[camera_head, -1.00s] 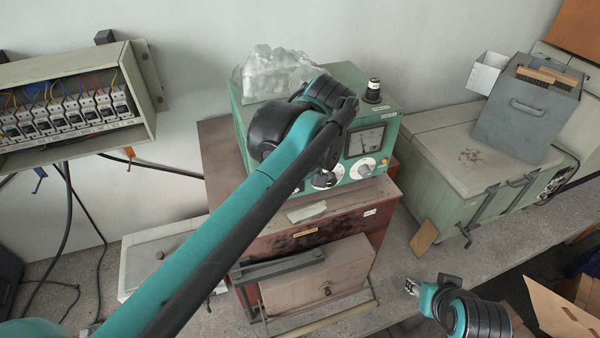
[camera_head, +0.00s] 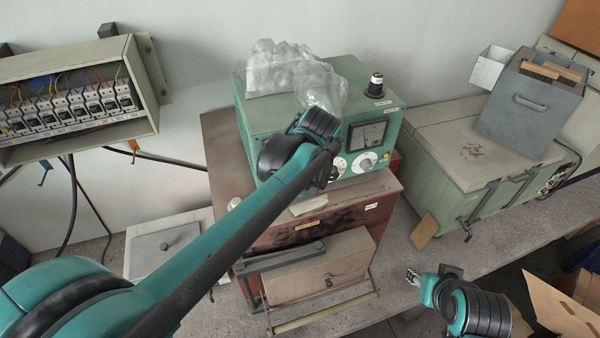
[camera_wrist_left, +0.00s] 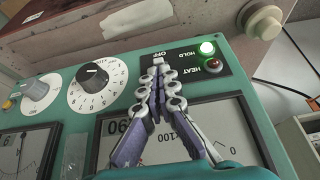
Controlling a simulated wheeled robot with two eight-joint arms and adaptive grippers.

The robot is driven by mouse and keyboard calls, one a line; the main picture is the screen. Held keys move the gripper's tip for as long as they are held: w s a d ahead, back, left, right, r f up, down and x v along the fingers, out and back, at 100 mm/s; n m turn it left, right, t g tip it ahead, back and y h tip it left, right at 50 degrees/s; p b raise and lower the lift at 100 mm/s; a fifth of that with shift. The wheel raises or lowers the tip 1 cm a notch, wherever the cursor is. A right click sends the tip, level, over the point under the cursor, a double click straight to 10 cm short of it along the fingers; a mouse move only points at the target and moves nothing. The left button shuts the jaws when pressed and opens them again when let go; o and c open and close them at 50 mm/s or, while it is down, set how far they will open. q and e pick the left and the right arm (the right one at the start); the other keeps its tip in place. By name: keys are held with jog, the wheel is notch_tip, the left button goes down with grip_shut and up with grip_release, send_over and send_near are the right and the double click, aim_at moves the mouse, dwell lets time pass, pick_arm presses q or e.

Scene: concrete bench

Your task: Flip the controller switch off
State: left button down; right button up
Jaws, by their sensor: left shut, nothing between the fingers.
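The controller (camera_head: 270,115) is a green box with a meter and dials, standing on the red-brown furnace. In the left wrist view its black switch panel (camera_wrist_left: 185,80) has the labels OFF, HOLD and HEAT. My right gripper (camera_head: 412,277) hangs at the bench's front edge, fingers too small to read.
A crumpled clear plastic bag (camera_head: 290,75) and a black-topped post (camera_head: 375,86) are on the controller. Dials (camera_wrist_left: 97,84) adjoin the switch panel. A breaker box (camera_head: 140,88) hangs at left. A green case (camera_head: 450,165) with a grey bin (camera_head: 525,105) stands at right.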

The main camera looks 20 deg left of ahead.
pick_arm(q)
jog(key=shift+f, duration=0.1)
jog(key=shift+s+d+t+b, duration=0.1)
jog(key=shift+s+t+b, duration=0.05)
jog(key=shift+t+b, duration=0.2)
jog(key=shift+s+d+f+t+y+b, duration=0.2)
jog(key=shift+f+t+y+b, duration=0.1)
jog(key=shift+t+y+b, duration=0.4)
jog(key=b, duration=0.1)
jog(key=s+f+t+y+b, duration=0.1)
jog(key=shift+d+t+b, duration=0.25)
jog(key=shift+b, duration=0.1)
jog(key=shift+f, duration=0.2)
jog(key=shift+r, duration=0.2)
jog(key=shift+r+p, duration=0.55)
jog(key=shift+r, duration=0.15)
